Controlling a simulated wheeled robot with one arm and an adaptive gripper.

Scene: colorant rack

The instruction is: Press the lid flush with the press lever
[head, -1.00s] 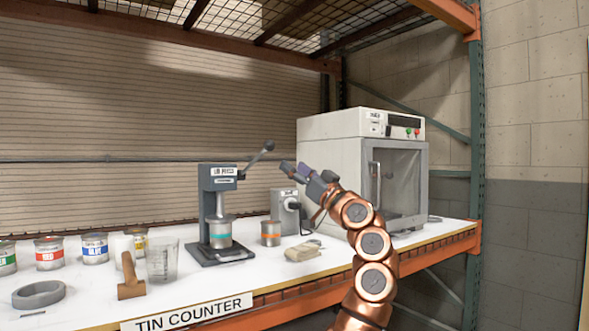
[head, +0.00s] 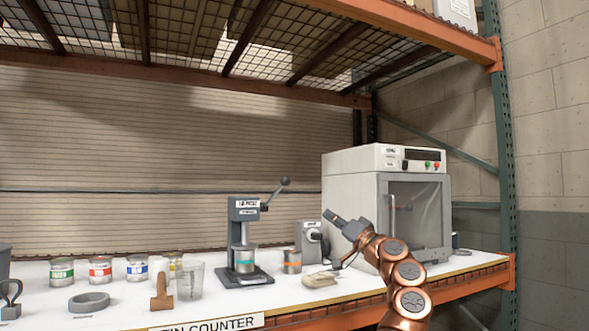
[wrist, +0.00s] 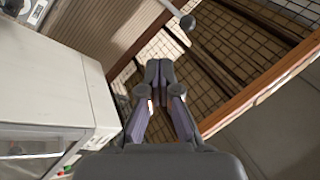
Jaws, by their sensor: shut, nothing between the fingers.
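The lid press (head: 243,240) is a dark grey stand on the counter, with a tin (head: 245,260) with a teal band under its ram. Its press lever (head: 274,194) slants up to the right and ends in a dark ball knob. The knob also shows near the top of the wrist view (wrist: 187,22). Whether the lid sits flush is too small to tell. My gripper (head: 329,216) is shut and empty, right of and a little below the knob, apart from it. In the wrist view its fingers (wrist: 159,70) meet.
A white cabinet machine (head: 345,180) stands close behind and right of my gripper. Several paint tins, a beaker (head: 189,281) and a brown tool (head: 161,293) stand left.

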